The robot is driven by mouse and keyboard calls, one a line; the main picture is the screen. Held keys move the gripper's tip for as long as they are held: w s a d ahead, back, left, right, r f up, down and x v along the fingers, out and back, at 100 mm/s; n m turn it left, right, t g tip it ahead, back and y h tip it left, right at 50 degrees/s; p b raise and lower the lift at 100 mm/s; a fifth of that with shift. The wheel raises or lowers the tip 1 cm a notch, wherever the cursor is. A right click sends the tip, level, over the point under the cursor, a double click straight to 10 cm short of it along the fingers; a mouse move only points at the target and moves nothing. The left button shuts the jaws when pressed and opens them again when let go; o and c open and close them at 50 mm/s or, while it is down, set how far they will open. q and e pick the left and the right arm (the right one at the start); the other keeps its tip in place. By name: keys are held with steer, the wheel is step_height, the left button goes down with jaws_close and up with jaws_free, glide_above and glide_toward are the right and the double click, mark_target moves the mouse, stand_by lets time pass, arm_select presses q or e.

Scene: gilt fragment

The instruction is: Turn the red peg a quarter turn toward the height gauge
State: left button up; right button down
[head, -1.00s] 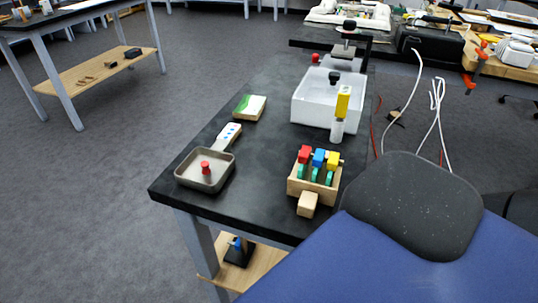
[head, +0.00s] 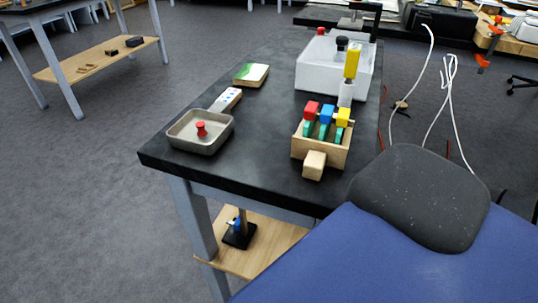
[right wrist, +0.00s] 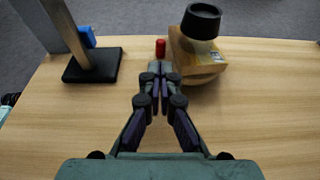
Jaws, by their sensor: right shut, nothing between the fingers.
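In the right wrist view, a small red peg (right wrist: 160,48) shows just beyond my right fingertips, beside the left side of a wooden block. Whether it stands or lies, I cannot tell. My right gripper (right wrist: 159,70) is shut and empty, pointing at the peg; contact is not clear. The height gauge, with a black base (right wrist: 92,66), a post and a blue part, stands to the left. It also shows on the lower shelf in the head view (head: 240,234). My left gripper is in neither view.
The wooden block (right wrist: 194,68) carries a black cup-like top (right wrist: 201,20), close right of my fingers. The shelf (right wrist: 60,125) is bare nearer me. On the bench above are a grey tray (head: 222,137) with another red piece and a wooden peg toy (head: 322,154).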

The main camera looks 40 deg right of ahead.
steer(key=shift+w+a+b, duration=0.3)
steer(key=shift+w+b, duration=0.15)
steer(key=shift+w, duration=0.1)
steer(key=shift+w+a+b, duration=0.25)
steer(key=shift+w+b, duration=0.2)
steer(key=shift+w, duration=0.2)
steer(key=shift+w+a+m+t+h+b, duration=0.25)
steer(key=shift+m+t+h+b, duration=0.05)
steer(key=shift+b, duration=0.15)
steer(key=shift+w+a+m+h, duration=0.3)
steer(key=shift+m+h, duration=0.1)
steer(key=shift+h, duration=0.1)
steer(key=shift+s+d+r, duration=0.1)
